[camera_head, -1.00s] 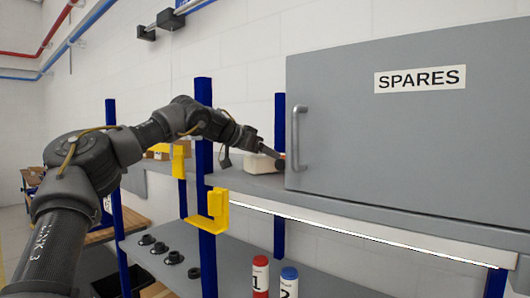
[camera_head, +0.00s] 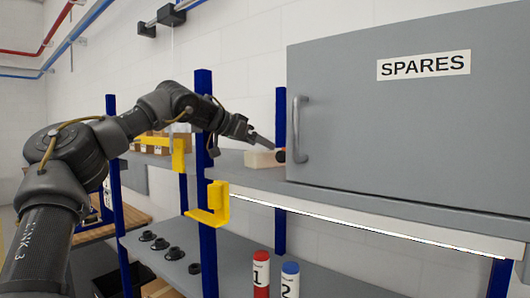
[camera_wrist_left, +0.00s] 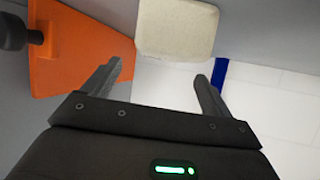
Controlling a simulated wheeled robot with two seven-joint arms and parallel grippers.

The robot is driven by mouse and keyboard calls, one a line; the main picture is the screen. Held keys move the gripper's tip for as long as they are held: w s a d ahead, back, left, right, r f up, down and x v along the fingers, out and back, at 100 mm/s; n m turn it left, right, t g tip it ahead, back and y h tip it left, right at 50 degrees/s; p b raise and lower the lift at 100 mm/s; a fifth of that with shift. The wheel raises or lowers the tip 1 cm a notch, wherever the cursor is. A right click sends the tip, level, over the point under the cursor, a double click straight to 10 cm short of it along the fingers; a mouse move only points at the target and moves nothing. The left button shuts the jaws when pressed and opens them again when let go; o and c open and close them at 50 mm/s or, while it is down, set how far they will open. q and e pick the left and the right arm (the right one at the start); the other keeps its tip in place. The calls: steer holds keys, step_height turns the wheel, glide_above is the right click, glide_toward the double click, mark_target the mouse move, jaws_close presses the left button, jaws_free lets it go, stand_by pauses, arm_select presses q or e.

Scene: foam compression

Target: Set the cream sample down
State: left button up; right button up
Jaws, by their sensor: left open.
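The cream sample (camera_head: 264,159) is a pale block on the upper grey shelf, just left of the grey cabinet, in the head view. In the left wrist view the cream sample (camera_wrist_left: 177,28) lies beyond the fingertips, apart from them. My left gripper (camera_head: 272,144) is above and beside the sample in the head view, its tips close to the cabinet's left edge. In the left wrist view my left gripper (camera_wrist_left: 158,78) is open, with nothing between its two fingers. My right gripper is in neither view.
An orange object (camera_wrist_left: 75,45) with a dark knob lies beside the sample. The SPARES cabinet (camera_head: 420,120) stands right of it, its handle (camera_head: 300,130) sticking out. A blue post (camera_head: 280,125) stands behind. Red (camera_head: 261,272) and blue (camera_head: 289,280) cylinders stand on the lower shelf.

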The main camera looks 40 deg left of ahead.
arm_select(q)
steer(key=b+v, duration=0.2)
steer(key=v, duration=0.6)
steer(key=shift+s, duration=0.1)
stand_by(0.3)
